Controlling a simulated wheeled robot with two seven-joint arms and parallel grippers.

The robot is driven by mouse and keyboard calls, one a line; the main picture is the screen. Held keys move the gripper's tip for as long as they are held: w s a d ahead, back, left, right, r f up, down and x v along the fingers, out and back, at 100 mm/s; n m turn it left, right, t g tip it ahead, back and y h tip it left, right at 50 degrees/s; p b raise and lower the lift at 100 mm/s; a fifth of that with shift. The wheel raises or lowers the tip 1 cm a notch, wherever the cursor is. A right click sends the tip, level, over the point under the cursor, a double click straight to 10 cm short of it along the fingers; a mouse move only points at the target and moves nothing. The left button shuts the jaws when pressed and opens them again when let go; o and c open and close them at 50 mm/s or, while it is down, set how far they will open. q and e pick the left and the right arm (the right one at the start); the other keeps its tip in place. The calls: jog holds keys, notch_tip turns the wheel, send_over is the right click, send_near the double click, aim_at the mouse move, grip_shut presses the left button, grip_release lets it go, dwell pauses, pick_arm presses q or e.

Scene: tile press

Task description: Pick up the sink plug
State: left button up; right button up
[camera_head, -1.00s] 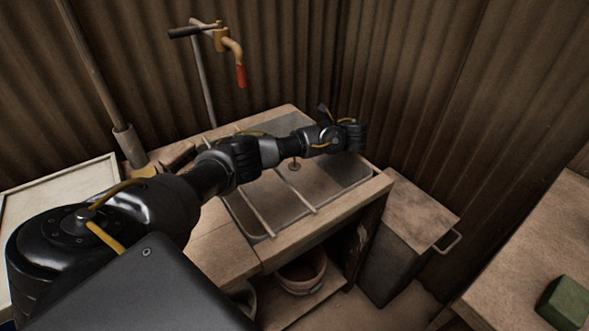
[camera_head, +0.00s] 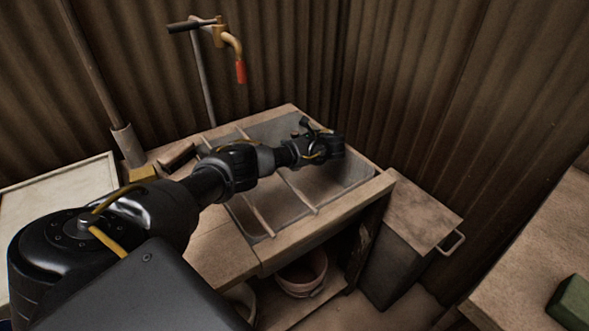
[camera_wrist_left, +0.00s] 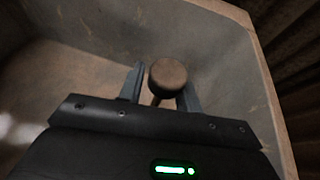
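The sink plug (camera_wrist_left: 168,76) shows in the left wrist view as a round brown knob on a thin stem, inside the grey sink basin. My left gripper (camera_wrist_left: 160,90) has its two fingers apart, one on each side of the knob. A gap shows between the left finger and the knob; the right finger is partly hidden behind it. In the head view my left gripper (camera_head: 331,147) is over the right part of the sink (camera_head: 327,188), and my arm seems to hide the plug. My right gripper is not in view.
A tap (camera_head: 232,45) with a red tip stands behind the sink. A bin-like cabinet (camera_head: 408,240) stands to the right. A bucket (camera_head: 302,273) is under the sink. A green block (camera_head: 571,302) lies on the right table (camera_head: 530,245). Corrugated walls close the back.

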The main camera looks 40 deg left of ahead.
pick_arm(q)
jog(key=shift+a, duration=0.15)
grip_shut()
dwell(0.4)
jog(key=shift+r, duration=0.1)
